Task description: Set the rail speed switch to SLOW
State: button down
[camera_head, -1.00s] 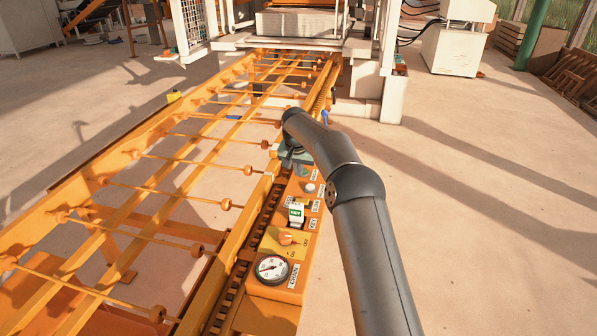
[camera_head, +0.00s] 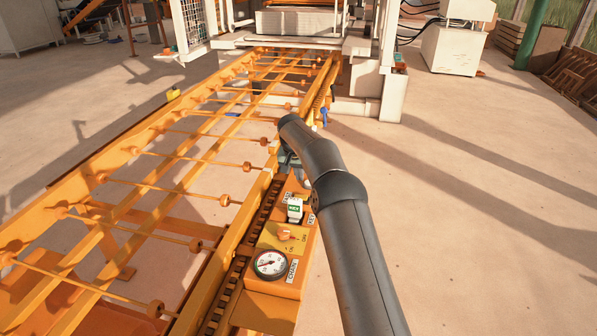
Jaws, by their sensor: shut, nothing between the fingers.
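The orange control panel (camera_head: 292,282) runs along the right side of the roller conveyor. On it I see a round gauge (camera_head: 270,264), an orange knob (camera_head: 285,234) on a yellow plate, and a small switch (camera_head: 294,209) with a green face and white body. The panel labels are too small to read surely, so I cannot tell which control is the rail speed switch. My gripper (camera_head: 288,160) is at the far part of the panel, mostly hidden under my dark arm. It is shut and holds nothing visible. My arm covers the panel's far controls.
The orange conveyor (camera_head: 220,163) with rods and rollers lies to the left. A toothed chain track (camera_head: 242,270) runs between it and the panel. The white machine frame (camera_head: 390,60) stands at the far end. The concrete floor to the right is clear.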

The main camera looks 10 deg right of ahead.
aim_at(303, 197)
jog(key=x, duration=0.7)
jog(key=shift+s+f, duration=0.3)
jog(key=shift+f, duration=0.2)
jog(key=shift+d+f, duration=0.1)
jog(key=shift+f, duration=0.6)
jog(key=shift+s+d+f+y+b, duration=0.1)
jog(key=shift+d+f+y+b, duration=0.1)
jog(key=shift+f+y+b, duration=0.5)
jog(key=shift+r, duration=0.35)
